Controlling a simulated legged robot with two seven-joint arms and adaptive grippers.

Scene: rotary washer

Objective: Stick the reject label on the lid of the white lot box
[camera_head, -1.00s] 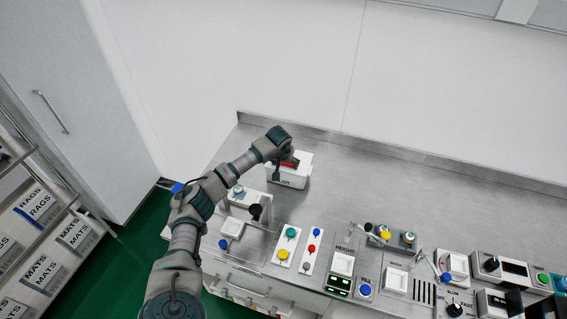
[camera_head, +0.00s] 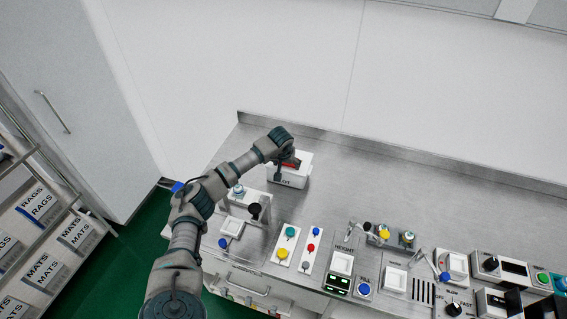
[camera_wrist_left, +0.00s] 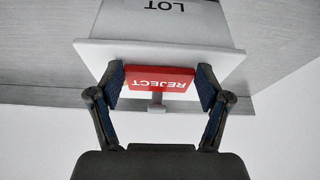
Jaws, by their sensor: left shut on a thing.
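The white lot box (camera_head: 298,179) stands at the back left of the steel counter, and its marked front shows in the left wrist view (camera_wrist_left: 170,22). Its white lid (camera_wrist_left: 215,58) is partly covered by my gripper. The red reject label (camera_wrist_left: 158,77) is held between the two fingers of my left gripper (camera_wrist_left: 160,80), at the lid; I cannot tell if it touches it. In the head view the red label (camera_head: 291,163) shows just under my left gripper (camera_head: 287,161), over the box. My right gripper is not in view.
The counter (camera_head: 400,180) is clear to the right of the box. In front are a panel with a yellow button (camera_head: 283,253), a panel with a red button (camera_head: 311,248), and several dials and switches further right. A wall stands behind.

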